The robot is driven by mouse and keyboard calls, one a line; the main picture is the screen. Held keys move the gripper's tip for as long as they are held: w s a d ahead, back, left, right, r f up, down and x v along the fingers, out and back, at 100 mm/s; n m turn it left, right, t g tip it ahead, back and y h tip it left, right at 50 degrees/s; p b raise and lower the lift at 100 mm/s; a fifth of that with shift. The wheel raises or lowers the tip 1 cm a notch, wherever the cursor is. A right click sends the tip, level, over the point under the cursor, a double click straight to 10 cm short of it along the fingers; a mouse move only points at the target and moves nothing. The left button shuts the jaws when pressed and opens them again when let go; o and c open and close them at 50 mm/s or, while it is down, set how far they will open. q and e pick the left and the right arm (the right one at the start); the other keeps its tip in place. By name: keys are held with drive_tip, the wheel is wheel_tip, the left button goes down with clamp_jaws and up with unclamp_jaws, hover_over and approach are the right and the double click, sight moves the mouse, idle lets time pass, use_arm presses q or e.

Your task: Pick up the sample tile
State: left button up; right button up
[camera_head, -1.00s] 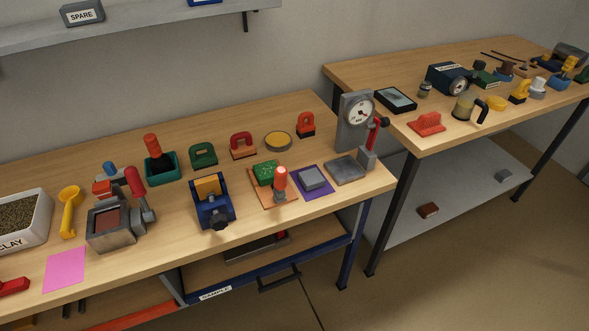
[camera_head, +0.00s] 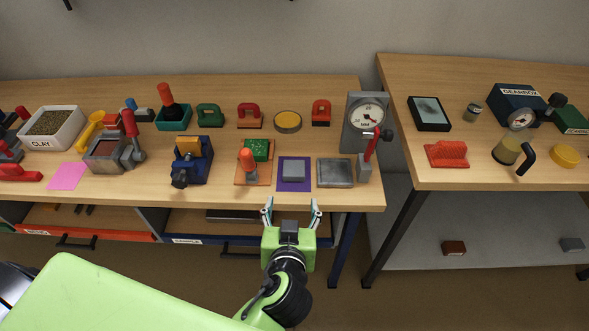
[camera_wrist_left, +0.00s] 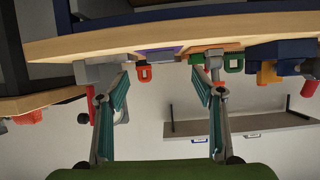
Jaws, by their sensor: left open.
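A small grey tile (camera_head: 294,170), which looks like the sample tile, lies on a purple mat (camera_head: 294,187) near the front edge of the workbench in the head view. My left gripper (camera_head: 291,205) is open and empty, just in front of the bench edge and in line with the tile. In the left wrist view my left gripper (camera_wrist_left: 160,85) shows its fingers spread, with the bench edge above them. My right gripper is not in view.
Left of the mat, an orange board (camera_head: 252,178) carries a red-handled tool (camera_head: 247,162). Right of it are a grey plate (camera_head: 336,172) and a gauge stand (camera_head: 366,125) with a red lever. A second table (camera_head: 480,180) stands to the right, beyond a gap.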

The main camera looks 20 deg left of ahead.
use_arm(q)
drive_tip(key=w+a+r, duration=0.1)
drive_tip(key=r, duration=0.1)
drive_tip(key=p, duration=0.1)
approach(294, 170)
drive_tip(key=x, duration=0.4)
drive_tip(key=shift+s+a+f, duration=0.2)
drive_tip(key=shift+f, duration=0.1)
drive_tip(key=shift+w+p, duration=0.25)
drive_tip(key=shift+p, duration=0.05)
drive_tip(key=x, duration=0.2)
drive_tip(key=p+x, duration=0.1)
drive_tip(key=x, duration=0.1)
drive_tip(key=shift+w+d+r, duration=0.15)
drive_tip(key=shift+w+r, duration=0.05)
drive_tip(key=shift+w, duration=0.05)
drive_tip(key=shift+w+f, duration=0.2)
drive_tip(key=shift+w, duration=0.05)
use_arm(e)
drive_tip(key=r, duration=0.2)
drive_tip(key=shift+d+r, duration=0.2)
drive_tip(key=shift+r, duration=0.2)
use_arm(q)
drive_tip(key=c, duration=1.2)
drive_tip(key=shift+c, duration=0.2)
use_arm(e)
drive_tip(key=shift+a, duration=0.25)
